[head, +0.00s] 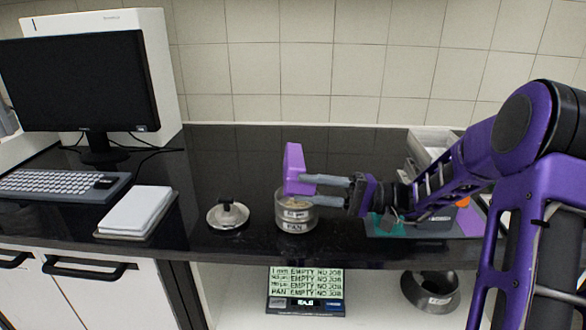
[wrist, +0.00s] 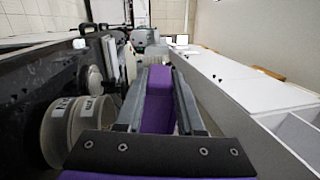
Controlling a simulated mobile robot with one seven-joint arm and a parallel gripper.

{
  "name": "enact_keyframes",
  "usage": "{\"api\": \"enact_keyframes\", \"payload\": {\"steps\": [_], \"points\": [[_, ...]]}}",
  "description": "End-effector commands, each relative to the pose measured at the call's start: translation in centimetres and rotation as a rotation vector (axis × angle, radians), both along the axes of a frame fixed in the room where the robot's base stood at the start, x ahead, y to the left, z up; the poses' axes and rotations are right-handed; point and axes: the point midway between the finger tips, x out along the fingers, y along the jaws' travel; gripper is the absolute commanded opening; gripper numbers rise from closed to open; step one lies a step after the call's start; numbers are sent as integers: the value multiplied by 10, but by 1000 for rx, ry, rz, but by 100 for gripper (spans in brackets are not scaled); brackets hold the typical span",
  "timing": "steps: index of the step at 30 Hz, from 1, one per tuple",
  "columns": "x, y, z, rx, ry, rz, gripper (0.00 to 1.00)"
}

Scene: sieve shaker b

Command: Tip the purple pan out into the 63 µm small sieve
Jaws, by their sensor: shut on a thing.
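The purple pan (head: 294,164) is held in my gripper (head: 325,190), which is shut on it. The pan is tilted up on its side, above the small sieve stack and close to its rim. In the wrist view the pan (wrist: 157,100) sits between the two fingers. The 63 µm small sieve (head: 295,213) is a metal ring with a label, standing on a part marked PAN (head: 295,227). Some light tan material shows inside the sieve. The sieve stack also appears at the left of the wrist view (wrist: 62,125).
A round metal lid with a black knob (head: 228,213) lies left of the sieve. Further left are a white book-like block (head: 137,209), a keyboard (head: 62,186) and a monitor (head: 80,80). A display (head: 306,290) and a metal funnel-like bowl (head: 431,290) sit below the counter.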

Motion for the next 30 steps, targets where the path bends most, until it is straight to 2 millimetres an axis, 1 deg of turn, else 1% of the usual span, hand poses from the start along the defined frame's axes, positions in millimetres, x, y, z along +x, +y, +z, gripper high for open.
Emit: {"api": "enact_keyframes", "payload": {"steps": [1,9,17,18,20,21,30], "points": [[0,0,17,-79,-13,0,0],[0,2,30,-539,-37,3,0],[0,2,40,-936,-56,5,0],[0,3,37,-993,-61,6,0],[0,2,38,-1074,-65,1,0],[0,3,34,-1123,-68,5,0],[0,3,43,-1455,-82,7,0]]}}
